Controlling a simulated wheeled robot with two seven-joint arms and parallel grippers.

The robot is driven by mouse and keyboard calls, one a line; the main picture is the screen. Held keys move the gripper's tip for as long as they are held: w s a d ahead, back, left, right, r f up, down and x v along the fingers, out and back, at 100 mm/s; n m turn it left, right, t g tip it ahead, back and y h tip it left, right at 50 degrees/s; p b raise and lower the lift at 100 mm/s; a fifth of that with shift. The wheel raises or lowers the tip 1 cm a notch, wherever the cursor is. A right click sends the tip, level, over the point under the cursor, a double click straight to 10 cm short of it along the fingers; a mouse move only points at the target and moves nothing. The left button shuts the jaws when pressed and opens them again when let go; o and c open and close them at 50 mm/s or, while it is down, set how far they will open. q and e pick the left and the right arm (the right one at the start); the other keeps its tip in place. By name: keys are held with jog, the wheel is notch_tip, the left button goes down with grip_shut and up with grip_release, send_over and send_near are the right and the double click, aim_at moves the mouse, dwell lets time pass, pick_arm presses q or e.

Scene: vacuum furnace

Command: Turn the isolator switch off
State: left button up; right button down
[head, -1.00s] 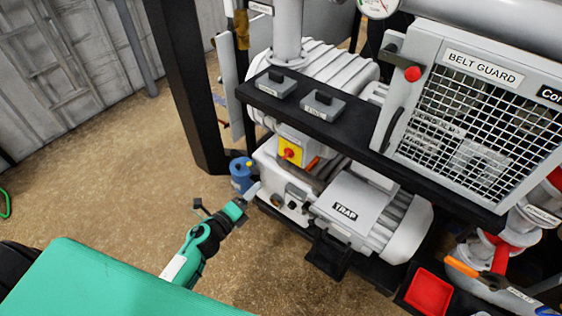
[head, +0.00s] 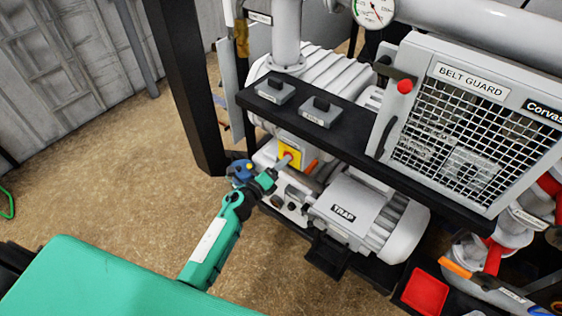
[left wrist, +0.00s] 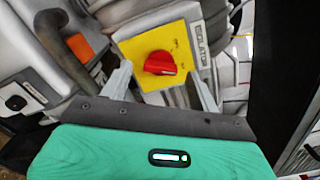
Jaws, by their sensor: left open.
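The isolator switch is a red rotary knob (left wrist: 160,64) on a yellow plate (left wrist: 181,47), fixed to a grey box on the machine. In the head view the yellow plate (head: 292,152) shows below the black shelf, with the knob partly hidden by my gripper. My left gripper (head: 278,168) reaches up to it from the lower left. In the left wrist view its two fingers (left wrist: 162,90) are open, one on each side of the knob, with gaps to it. Whether the fingers touch the plate I cannot tell. My right gripper is not in view.
The black shelf (head: 345,142) with two small switch boxes overhangs the isolator. An orange handle (left wrist: 88,44) and a dark curved pipe (left wrist: 70,35) lie left of the plate in the wrist view. The trap unit (head: 347,208) stands to the right. Open floor (head: 120,180) lies left.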

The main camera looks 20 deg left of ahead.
pick_arm(q)
jog(key=shift+w+d, duration=0.25)
jog(key=shift+w, duration=0.35)
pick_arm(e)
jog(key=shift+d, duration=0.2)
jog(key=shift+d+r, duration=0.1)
pick_arm(q)
jog(key=c, duration=1)
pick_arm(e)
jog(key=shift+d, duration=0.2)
